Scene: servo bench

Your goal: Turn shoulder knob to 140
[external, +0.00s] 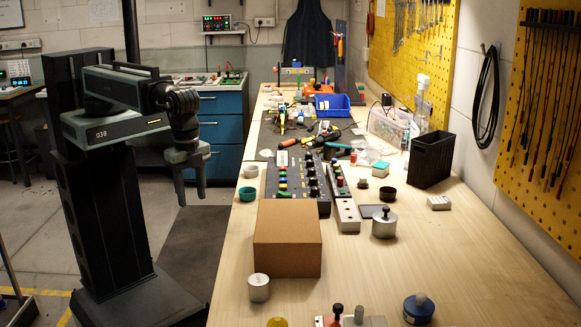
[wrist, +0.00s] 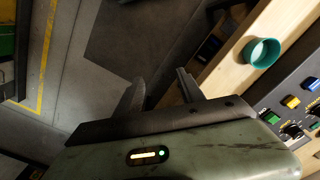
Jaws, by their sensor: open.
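A dark control panel (external: 285,178) with coloured buttons and a row of black knobs lies on the bench. Its corner also shows at the right edge of the wrist view (wrist: 273,104), with green, yellow and blue buttons and black knobs. I cannot read which knob is the shoulder knob or any dial numbers. My gripper (external: 192,200) hangs over the floor, left of the bench edge and apart from the panel. In the wrist view my gripper (wrist: 160,84) has its two fingers spread, with nothing between them.
A cardboard box (external: 287,240) stands in front of the panel. A teal cup (external: 247,195) sits near the bench's left edge and shows in the wrist view (wrist: 262,54). A metal weight (external: 384,224) and a black bin (external: 431,160) stand right. The right front bench is mostly clear.

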